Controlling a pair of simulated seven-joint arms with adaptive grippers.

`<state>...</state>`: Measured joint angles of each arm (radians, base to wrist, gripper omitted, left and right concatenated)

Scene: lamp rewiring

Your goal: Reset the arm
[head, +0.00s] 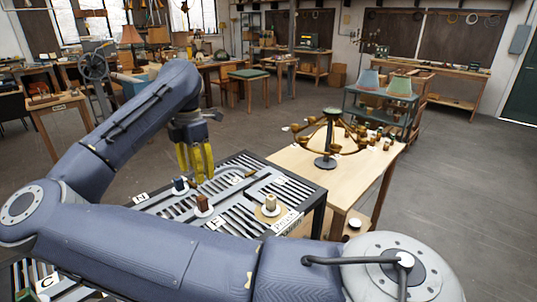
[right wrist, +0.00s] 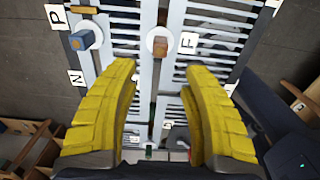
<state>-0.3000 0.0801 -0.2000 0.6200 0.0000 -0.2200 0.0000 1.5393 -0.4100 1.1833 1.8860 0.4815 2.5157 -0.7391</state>
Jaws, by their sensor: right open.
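My right arm crosses the head view, its forearm rising at the left and bending down to my right gripper (head: 198,178). The gripper points down over the slotted grey panel (head: 240,216). In the right wrist view its yellow fingers (right wrist: 160,105) are spread apart with nothing between them. Beyond the fingertips, a brown block (head: 202,203) stands on a round white base; it also shows in the right wrist view (right wrist: 160,46). A dark blue block (head: 180,185) is to its left, also in the right wrist view (right wrist: 82,40). My left gripper is not in view.
A beige block (head: 270,205) stands on a white disc near the panel's right side. A multi-armed lamp (head: 327,140) stands on the wooden table (head: 295,156) beyond. Shaded lamps (head: 399,85) sit on a dark cart behind. The floor at right is clear.

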